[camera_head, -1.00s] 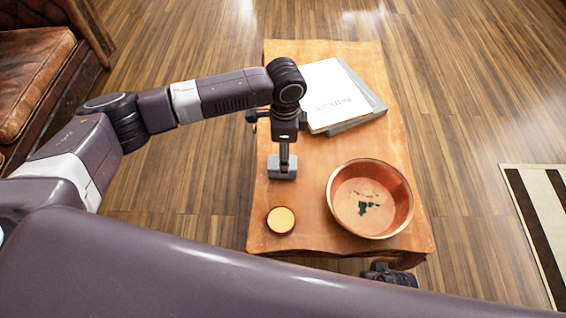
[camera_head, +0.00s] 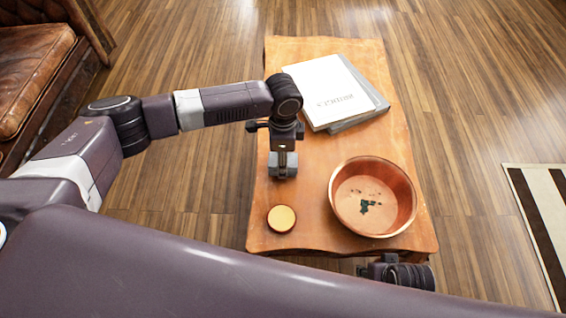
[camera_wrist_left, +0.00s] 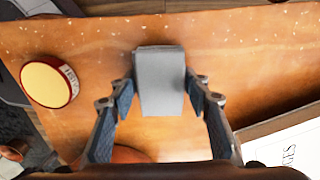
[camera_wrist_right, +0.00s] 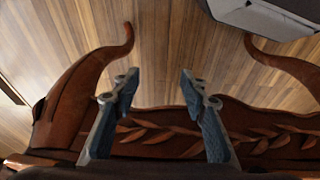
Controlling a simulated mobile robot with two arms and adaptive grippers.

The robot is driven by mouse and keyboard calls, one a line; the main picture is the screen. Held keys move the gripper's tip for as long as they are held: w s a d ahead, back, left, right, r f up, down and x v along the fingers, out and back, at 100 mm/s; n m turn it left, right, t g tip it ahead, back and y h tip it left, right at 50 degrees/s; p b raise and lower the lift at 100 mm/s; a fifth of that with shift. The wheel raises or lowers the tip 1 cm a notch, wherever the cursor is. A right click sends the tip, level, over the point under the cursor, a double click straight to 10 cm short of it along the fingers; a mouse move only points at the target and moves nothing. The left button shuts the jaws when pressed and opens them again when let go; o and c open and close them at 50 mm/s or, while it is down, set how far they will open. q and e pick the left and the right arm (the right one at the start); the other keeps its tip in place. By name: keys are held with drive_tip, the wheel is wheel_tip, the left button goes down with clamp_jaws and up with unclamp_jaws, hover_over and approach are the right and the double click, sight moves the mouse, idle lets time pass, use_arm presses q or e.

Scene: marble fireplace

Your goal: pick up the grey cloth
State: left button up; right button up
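The grey cloth (camera_head: 290,171) is a small folded, block-like bundle on the wooden table, below my left gripper (camera_head: 283,160). In the left wrist view the cloth (camera_wrist_left: 160,85) lies between the fingers of my left gripper (camera_wrist_left: 161,95). The fingers are apart, one on each side of it. Whether they touch it is hard to tell; narrow gaps seem to show. My right gripper (camera_wrist_right: 157,90) is open and empty in its wrist view, low beside the carved table edge. In the head view only part of the right wrist shows; its fingertips are hidden.
On the table (camera_head: 300,230) stand a copper bowl (camera_head: 345,215) with dark bits inside, a round yellow-topped tin (camera_head: 281,218) near the front left, and white and grey books (camera_head: 330,95) at the back right. A leather sofa (camera_head: 30,80) is at the left.

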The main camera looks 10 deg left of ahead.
use_arm(q)
drive_tip(key=c, duration=0.5)
drive_tip(key=shift+r, duration=0.15)
drive_tip(key=shift+c, duration=0.2)
drive_tip(key=shift+r, duration=0.25)
wheel_tip(320, 180, up, 8)
drive_tip(key=shift+f+p, duration=0.2)
drive_tip(key=shift+p, duration=0.9)
wheel_tip(320, 180, up, 12)
drive_tip(key=p, duration=0.2)
drive_tip(key=shift+f, duration=0.15)
use_arm(e)
drive_tip(key=s+f, duration=0.6)
drive_tip(key=f, duration=0.7)
drive_tip(key=shift+s+d+g, duration=0.2)
drive_tip(key=shift+d+g, duration=0.2)
